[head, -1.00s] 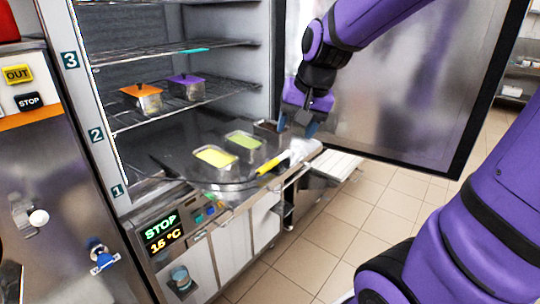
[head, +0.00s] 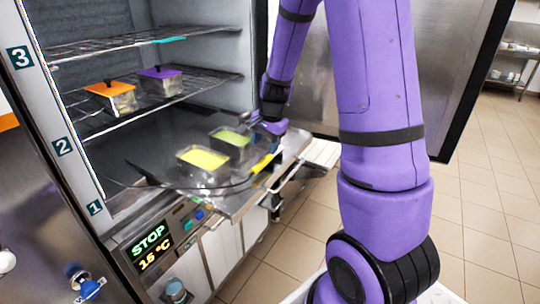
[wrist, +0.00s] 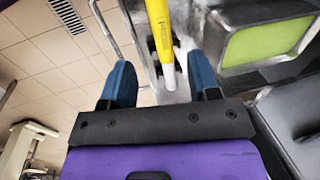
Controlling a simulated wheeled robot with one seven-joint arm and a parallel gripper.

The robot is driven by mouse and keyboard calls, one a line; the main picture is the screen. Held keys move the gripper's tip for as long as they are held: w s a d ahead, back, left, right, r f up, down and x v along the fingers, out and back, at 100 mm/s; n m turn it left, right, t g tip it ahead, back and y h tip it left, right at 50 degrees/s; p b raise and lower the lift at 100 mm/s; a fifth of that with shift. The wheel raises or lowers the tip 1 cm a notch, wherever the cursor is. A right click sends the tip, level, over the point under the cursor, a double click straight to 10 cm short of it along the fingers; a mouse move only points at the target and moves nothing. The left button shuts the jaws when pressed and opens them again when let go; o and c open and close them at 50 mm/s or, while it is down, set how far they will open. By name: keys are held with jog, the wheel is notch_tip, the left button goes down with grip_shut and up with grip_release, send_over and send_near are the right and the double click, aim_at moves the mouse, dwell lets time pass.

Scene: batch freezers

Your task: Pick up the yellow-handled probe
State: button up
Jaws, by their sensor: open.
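The yellow-handled probe (head: 263,163) lies on the metal ledge at the front of the freezer, beside the tins, with a dark cable trailing from it to the left. In the wrist view its yellow handle (wrist: 160,25) runs down from the top edge, between and beyond the fingertips. My gripper (wrist: 163,80) is open and empty, with its two blue fingers apart on either side of the handle's line. In the head view my gripper (head: 268,128) is just behind the probe, near the tins, and its fingertips are hard to make out.
Two metal tins with yellow-green contents, a front one (head: 203,160) and a back one (head: 230,138), stand left of the probe. Orange-lidded (head: 112,95) and purple-lidded (head: 160,80) tins sit on the wire shelf above. The open freezer door (head: 330,75) stands behind my arm.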

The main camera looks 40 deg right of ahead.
aim_at(262, 162)
jog(key=shift+w+a+f, duration=0.1)
jog(key=shift+w+f, duration=0.2)
jog(key=shift+f, duration=1.05)
jog(key=shift+w+d+f, duration=0.1)
jog(key=shift+w+f, duration=0.2)
jog(key=shift+f, duration=1.05)
jog(key=shift+w+a+f, duration=0.1)
jog(key=shift+w+f, duration=0.2)
jog(key=shift+f, duration=1.05)
grip_shut()
